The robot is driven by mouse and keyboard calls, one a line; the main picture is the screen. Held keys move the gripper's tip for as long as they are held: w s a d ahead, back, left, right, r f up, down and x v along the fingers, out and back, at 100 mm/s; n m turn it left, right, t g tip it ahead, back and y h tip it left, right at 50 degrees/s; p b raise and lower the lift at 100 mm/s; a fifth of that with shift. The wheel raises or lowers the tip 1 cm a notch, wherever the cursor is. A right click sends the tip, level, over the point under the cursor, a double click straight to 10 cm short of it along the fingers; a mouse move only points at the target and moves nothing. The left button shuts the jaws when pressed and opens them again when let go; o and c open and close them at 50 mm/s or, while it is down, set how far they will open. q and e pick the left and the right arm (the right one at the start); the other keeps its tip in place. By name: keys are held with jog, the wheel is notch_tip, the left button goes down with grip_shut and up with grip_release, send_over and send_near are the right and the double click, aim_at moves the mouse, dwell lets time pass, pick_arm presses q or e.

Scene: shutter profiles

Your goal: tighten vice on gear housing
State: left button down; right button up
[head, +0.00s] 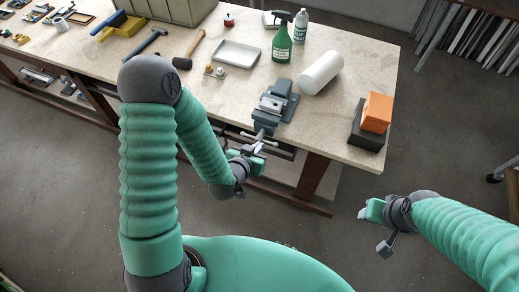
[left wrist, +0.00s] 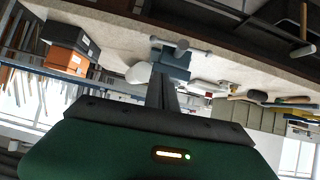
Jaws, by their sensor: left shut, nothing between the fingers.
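A blue-grey vice (head: 272,106) is fixed at the table's front edge in the head view. Its handle bar (head: 259,138) sticks out past the edge. I cannot make out a gear housing for certain between the jaws. My left gripper (head: 256,149) is shut and empty, close by the handle; I cannot tell whether they touch. In the left wrist view the picture is upside down, with my shut left fingers (left wrist: 162,92) pointing at the vice (left wrist: 172,64) and its handle (left wrist: 182,46). My right gripper (head: 364,210) hangs over the floor, away from the table; its opening is unclear.
Open floor lies in front and to the right.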

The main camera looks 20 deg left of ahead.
aim_at(260, 136)
pick_arm(q)
jog(key=w+f, duration=0.7)
jog(key=f, duration=0.1)
jog(key=shift+w+d+f, duration=0.3)
jog(key=shift+w+f, duration=0.05)
jog(key=shift+w, duration=0.05)
pick_arm(e)
jog(key=shift+x, duration=1)
pick_arm(q)
jog(key=shift+d+f+m+y, duration=0.1)
jog(key=shift+d+m+y, duration=0.15)
jog(key=shift+m+y, duration=0.05)
pick_arm(e)
jog(key=shift+d+f, duration=0.1)
jog(key=shift+f, duration=0.1)
